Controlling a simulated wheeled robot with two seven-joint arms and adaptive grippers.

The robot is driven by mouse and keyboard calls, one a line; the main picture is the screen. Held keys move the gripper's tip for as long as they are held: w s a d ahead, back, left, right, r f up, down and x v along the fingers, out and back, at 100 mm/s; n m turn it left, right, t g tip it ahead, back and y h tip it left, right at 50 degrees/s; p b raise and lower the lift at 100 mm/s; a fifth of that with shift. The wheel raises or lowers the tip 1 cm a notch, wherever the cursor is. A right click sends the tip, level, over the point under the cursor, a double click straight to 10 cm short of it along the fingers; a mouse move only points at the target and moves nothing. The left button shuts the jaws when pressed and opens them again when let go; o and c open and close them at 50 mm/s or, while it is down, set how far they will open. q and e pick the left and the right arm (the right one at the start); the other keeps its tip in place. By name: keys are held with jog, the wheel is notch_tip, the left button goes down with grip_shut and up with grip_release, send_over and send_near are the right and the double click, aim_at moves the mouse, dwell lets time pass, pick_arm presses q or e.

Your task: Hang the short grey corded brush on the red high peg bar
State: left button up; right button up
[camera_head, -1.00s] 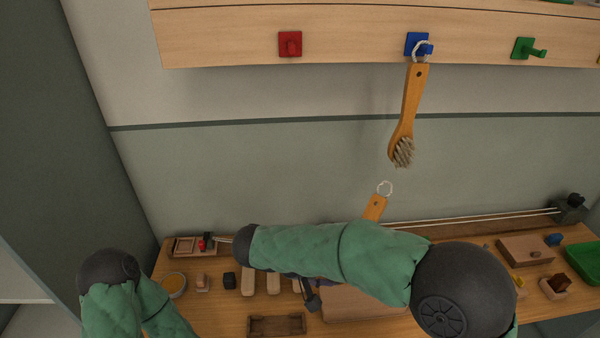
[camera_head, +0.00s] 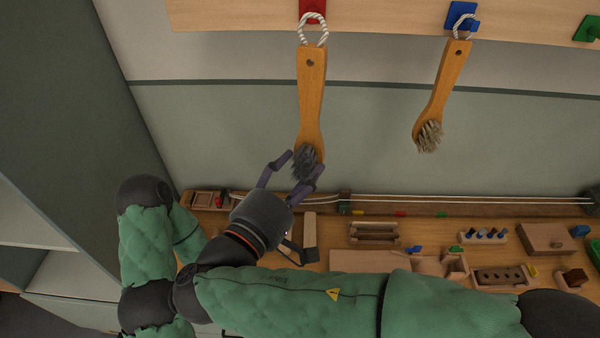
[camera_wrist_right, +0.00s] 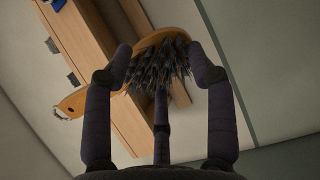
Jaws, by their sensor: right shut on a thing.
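The grey-bristled brush (camera_head: 311,90) has a wooden handle and a white cord loop (camera_head: 313,29) at its top. It hangs upright, bristles down, with the loop overlapping the red peg (camera_head: 312,8) in the head view. I cannot tell whether the loop is around the peg or in front of it. My right gripper (camera_head: 293,165) is shut on the brush at its bristle head. In the right wrist view, its fingers (camera_wrist_right: 165,75) surround the dark bristles (camera_wrist_right: 158,68). My left arm shows at the left, but its gripper is out of view.
A pale-bristled brush (camera_head: 440,95) hangs from the blue peg (camera_head: 461,16) to the right. A green peg (camera_head: 588,28) is farther right on the wooden bar (camera_head: 390,22). Below, the workbench holds a drilled block (camera_head: 504,277) and other wooden pieces. The wall between is bare.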

jog(key=shift+w+d+f+p, duration=0.1)
jog(key=shift+w+f+p, duration=0.15)
jog(key=shift+w, duration=1.35)
jog(key=shift+w+a+f+p, duration=0.15)
jog(key=shift+w+p, duration=0.15)
jog(key=shift+w, duration=1.25)
jog(key=shift+w+d+f+p, duration=0.15)
jog(key=shift+w+f+p, duration=0.1)
jog(key=shift+w, duration=1.35)
jog(key=shift+w+f+b, duration=0.25)
jog(key=shift+w+b, duration=0.2)
jog(key=shift+b, duration=0.05)
jog(key=o, duration=1.5)
jog(key=shift+s, duration=0.1)
jog(key=b+v, duration=0.1)
jog(key=v, duration=0.5)
jog(key=shift+s+a, duration=0.25)
jog(key=shift+s, duration=0.05)
